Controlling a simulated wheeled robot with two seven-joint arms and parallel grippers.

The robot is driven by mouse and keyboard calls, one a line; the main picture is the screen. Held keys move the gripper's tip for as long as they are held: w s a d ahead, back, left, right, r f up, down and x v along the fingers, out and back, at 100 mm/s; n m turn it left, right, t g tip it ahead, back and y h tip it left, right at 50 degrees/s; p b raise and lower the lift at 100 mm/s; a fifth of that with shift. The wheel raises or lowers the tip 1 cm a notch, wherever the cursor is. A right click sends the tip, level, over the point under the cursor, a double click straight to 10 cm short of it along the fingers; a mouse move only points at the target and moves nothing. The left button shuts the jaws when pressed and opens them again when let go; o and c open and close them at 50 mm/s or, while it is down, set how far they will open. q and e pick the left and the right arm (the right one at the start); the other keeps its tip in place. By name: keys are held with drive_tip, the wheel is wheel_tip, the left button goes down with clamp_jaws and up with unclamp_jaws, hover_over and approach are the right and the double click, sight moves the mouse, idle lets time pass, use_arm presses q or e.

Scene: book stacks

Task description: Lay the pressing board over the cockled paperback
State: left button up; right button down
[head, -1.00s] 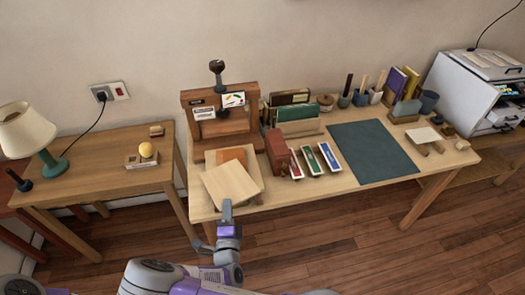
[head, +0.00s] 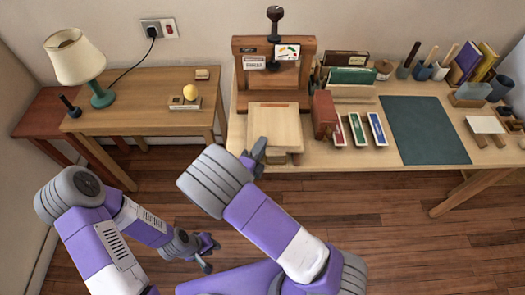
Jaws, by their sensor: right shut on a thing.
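The pressing board (head: 275,128) is a pale wooden panel in front of the wooden press (head: 306,75) on the main table. My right gripper (head: 258,151) is shut on its front edge. The board covers nearly all of the cockled paperback; only a thin orange-brown strip (head: 272,104) shows along the back edge. Whether the board rests on the book or hovers just above it I cannot tell. Another pale wooden piece (head: 281,158) shows beneath the board at the front. My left gripper (head: 209,254) is open and empty, low over the floor beside the table.
A red-brown block (head: 324,115) and several coloured slim boxes (head: 357,129) stand right of the board. A dark green mat (head: 425,130) lies further right, clear. A side table (head: 150,105) at left holds a lamp (head: 75,58) and a yellow ball (head: 190,92).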

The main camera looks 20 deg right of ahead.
wheel_tip(320, 180, down, 4)
drive_tip(key=shift+f+b, duration=0.15)
drive_tip(key=shift+b, duration=0.65)
drive_tip(key=c, duration=1.4)
unclamp_jaws()
drive_tip(key=p+v, duration=0.2)
drive_tip(key=v, duration=1)
